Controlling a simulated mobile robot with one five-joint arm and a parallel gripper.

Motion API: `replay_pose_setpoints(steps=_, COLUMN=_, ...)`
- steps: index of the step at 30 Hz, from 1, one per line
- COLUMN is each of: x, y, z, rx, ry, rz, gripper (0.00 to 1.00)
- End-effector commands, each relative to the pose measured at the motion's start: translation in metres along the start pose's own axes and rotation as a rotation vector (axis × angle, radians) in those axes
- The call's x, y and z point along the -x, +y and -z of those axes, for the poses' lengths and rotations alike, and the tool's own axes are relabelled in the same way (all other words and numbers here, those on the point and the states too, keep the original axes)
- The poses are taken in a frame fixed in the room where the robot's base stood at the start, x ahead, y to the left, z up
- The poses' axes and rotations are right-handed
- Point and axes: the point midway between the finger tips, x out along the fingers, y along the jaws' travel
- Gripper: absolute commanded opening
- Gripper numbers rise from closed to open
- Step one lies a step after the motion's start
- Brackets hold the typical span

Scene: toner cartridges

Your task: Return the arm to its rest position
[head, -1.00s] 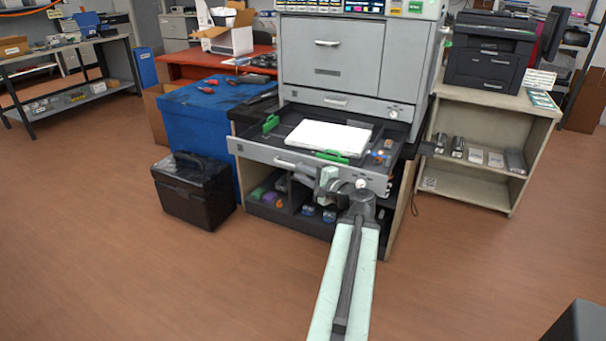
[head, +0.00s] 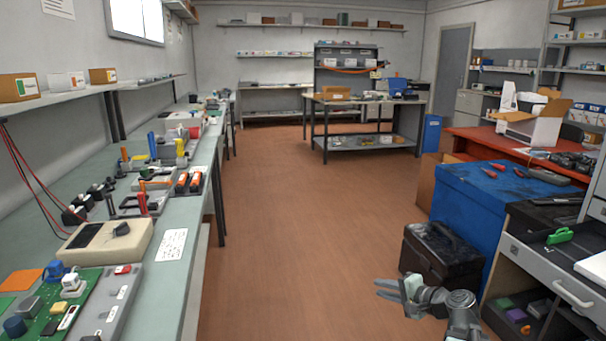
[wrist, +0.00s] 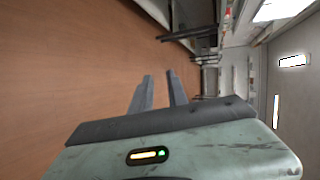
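My gripper (head: 388,289) shows at the bottom right of the head view, over the floor in front of the black case, with its fingers pointing left. In the wrist view my gripper (wrist: 160,93) has its two grey fingers apart with nothing between them. Only the end of my arm shows in the head view; the rest is below the picture. No toner cartridge is in my gripper.
A long workbench (head: 172,245) with tools runs along the left. The brown floor (head: 290,210) between is clear. A metal table (head: 368,98) stands at the back.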

Motion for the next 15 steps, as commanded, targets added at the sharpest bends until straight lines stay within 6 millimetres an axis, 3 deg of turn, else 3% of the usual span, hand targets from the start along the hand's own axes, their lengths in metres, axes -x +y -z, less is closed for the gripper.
replay_pose_setpoints(steps=1, x=-0.026, y=0.003, z=-0.035, rx=0.063, ry=-0.07, rz=-0.057, gripper=0.2)
replay_pose_setpoints(steps=3, x=-0.053, y=0.013, z=-0.078, rx=0.157, ry=-0.155, rz=-0.146, gripper=0.2)
replay_pose_setpoints(steps=6, x=-0.079, y=0.033, z=-0.131, rx=0.294, ry=-0.262, rz=-0.273, gripper=0.2)
replay_pose_setpoints(steps=9, x=-0.092, y=0.057, z=-0.175, rx=0.442, ry=-0.362, rz=-0.411, gripper=0.2)
replay_pose_setpoints(steps=12, x=-0.092, y=0.085, z=-0.204, rx=0.599, ry=-0.448, rz=-0.57, gripper=0.2)
replay_pose_setpoints(steps=15, x=-0.078, y=0.112, z=-0.206, rx=0.725, ry=-0.499, rz=-0.735, gripper=0.2)
